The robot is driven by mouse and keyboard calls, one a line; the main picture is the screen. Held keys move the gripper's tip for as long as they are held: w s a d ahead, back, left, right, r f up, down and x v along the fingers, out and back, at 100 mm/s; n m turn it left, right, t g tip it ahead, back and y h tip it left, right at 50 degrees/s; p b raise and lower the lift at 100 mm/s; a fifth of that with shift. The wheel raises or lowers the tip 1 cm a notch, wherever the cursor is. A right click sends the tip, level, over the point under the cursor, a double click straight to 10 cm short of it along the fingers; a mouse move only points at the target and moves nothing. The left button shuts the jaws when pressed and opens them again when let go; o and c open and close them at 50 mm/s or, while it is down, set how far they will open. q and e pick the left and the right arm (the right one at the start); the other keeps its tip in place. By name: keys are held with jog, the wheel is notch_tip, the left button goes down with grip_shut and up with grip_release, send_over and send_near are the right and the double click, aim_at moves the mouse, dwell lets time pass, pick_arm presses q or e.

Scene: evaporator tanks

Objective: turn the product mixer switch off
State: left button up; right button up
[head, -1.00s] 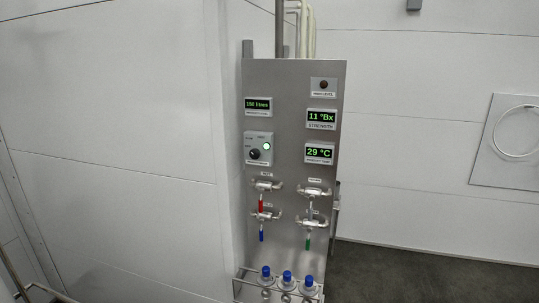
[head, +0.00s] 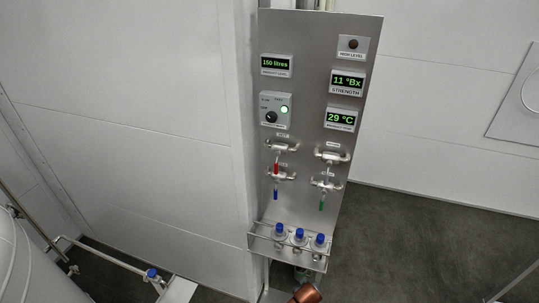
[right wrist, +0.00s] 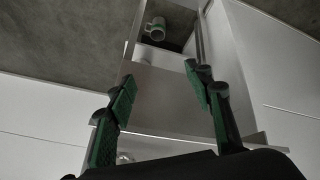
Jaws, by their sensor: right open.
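The product mixer switch (head: 271,117) is a black rotary knob on a small grey plate, left of centre on the upright steel panel (head: 312,60). A lit green lamp (head: 284,109) sits at the right of the plate. The knob's exact pointing is too small to tell. My right gripper (right wrist: 162,92) shows in the right wrist view with its green-padded fingers spread and nothing between them. In that view a steel surface lies beyond the fingers. I cannot make out the switch there. My left gripper is not in view.
Displays and several valves with coloured handles are on the panel. A wire rack (head: 288,243) with blue-capped bottles (head: 299,235) juts out at its bottom. A copper-coloured part (head: 306,294) is below. White walls stand behind; dark floor (head: 420,230) is open at right.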

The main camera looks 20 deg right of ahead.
jog(key=w+a+r+m+t+h+p, duration=0.1)
jog(key=w+r+p, duration=0.15)
jog(key=r, duration=0.85)
jog(key=w+r+m+t+p, duration=0.1)
jog(key=w+r, duration=0.2)
jog(key=r, duration=0.8)
jog(key=m+t+h+p, duration=0.2)
jog(key=m+t+h, duration=0.4)
jog(key=m+t, duration=0.1)
send_near(270, 119)
jog(key=p+x, duration=0.2)
jog(key=x, duration=0.5)
jog(key=shift+w+d+r+p, duration=0.15)
jog(key=shift+d+p, duration=0.05)
jog(key=shift+p, duration=0.1)
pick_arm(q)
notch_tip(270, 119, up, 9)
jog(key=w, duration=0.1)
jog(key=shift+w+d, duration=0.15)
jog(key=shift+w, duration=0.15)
pick_arm(e)
jog(key=shift+w+d+f, duration=0.2)
jog(key=shift+w+d, duration=0.05)
jog(key=shift+w, duration=0.25)
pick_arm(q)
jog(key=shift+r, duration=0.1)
pick_arm(e)
jog(key=shift+c, duration=0.7)
